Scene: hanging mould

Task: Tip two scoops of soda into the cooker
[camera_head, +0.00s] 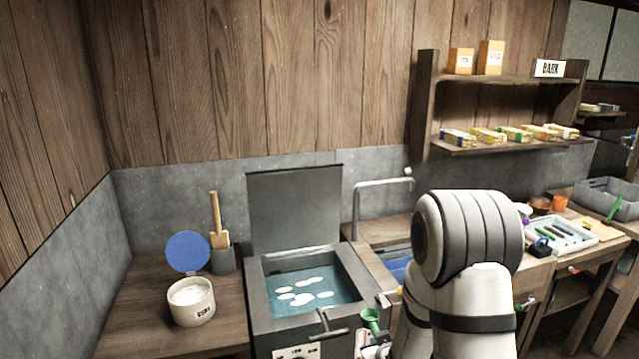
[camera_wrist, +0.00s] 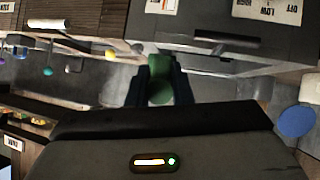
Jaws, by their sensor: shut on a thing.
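The cooker (camera_head: 257,285) stands in the middle of the head view with its lid (camera_head: 295,210) raised. Blue-green liquid with several white patches fills it. A white soda tub (camera_head: 192,312) stands on the counter to its left, its round blue lid (camera_head: 188,250) tipped up behind it and white stuff inside. My gripper (camera_wrist: 161,88) is shut on a green scoop (camera_wrist: 160,65). In the head view the scoop (camera_head: 370,319) is just right of the cooker's front corner, outside it. I cannot tell whether the scoop holds anything.
A grey pot (camera_head: 223,262) with wooden tools stands behind the tub. A bent tap pipe (camera_head: 370,184) and a basin lie right of the cooker. The cooker's front handle (camera_head: 322,333) sticks out near the scoop. A shelf (camera_head: 505,78) hangs at the back right.

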